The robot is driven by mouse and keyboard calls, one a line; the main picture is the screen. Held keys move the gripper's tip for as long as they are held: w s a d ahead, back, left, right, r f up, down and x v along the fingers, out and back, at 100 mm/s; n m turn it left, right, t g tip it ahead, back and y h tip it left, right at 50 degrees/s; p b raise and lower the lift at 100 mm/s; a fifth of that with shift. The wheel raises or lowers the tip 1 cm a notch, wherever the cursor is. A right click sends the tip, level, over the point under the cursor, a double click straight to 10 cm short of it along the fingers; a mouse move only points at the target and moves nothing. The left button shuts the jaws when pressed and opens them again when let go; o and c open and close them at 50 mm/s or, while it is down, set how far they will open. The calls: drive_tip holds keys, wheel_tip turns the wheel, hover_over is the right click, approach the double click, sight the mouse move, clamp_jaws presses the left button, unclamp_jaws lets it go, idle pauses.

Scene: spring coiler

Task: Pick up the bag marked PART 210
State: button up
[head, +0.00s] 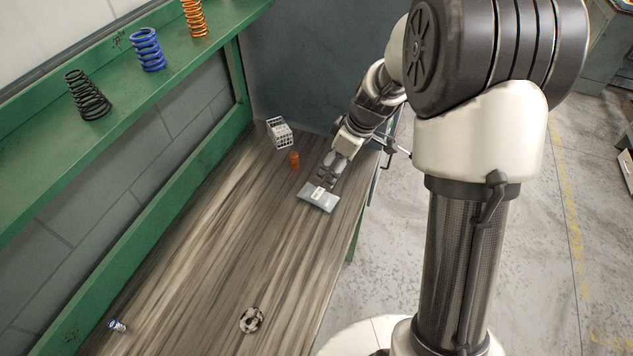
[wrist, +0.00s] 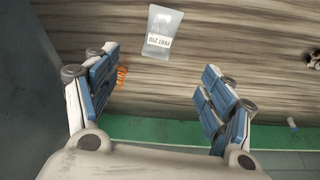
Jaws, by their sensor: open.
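The bag marked PART 210 (head: 319,197) is a flat, pale grey translucent bag with a white label, lying on the wooden bench top near its right edge. In the wrist view the bag (wrist: 161,33) lies beyond the fingers, its PART 210 label appearing upside down.
An orange spring (head: 294,159) and a white wire basket (head: 280,132) stand left of my gripper. A round black-and-white object (head: 252,320) and a small blue-white item (head: 117,325) lie nearer. A green shelf (head: 125,85) holds several springs. The bench middle is clear.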

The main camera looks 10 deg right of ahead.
drive_tip(key=b, duration=0.3)
hover_over(319, 194)
drive_tip(key=s+d, duration=0.1)
drive_tip(key=s, duration=0.1)
wheel_tip(319, 194, down, 10)
drive_tip(key=shift+w+r, duration=0.1)
drive_tip(key=shift+w, duration=0.05)
drive_tip(key=shift+w+b+x, duration=0.2)
drive_tip(key=shift+b+x, duration=0.6)
drive_tip(key=shift+x, duration=2.3)
drive_tip(key=shift+d, duration=0.25)
drive_tip(key=shift+c, duration=0.6)
drive_tip(key=c, duration=1.1)
drive_tip(key=shift+r, duration=0.15)
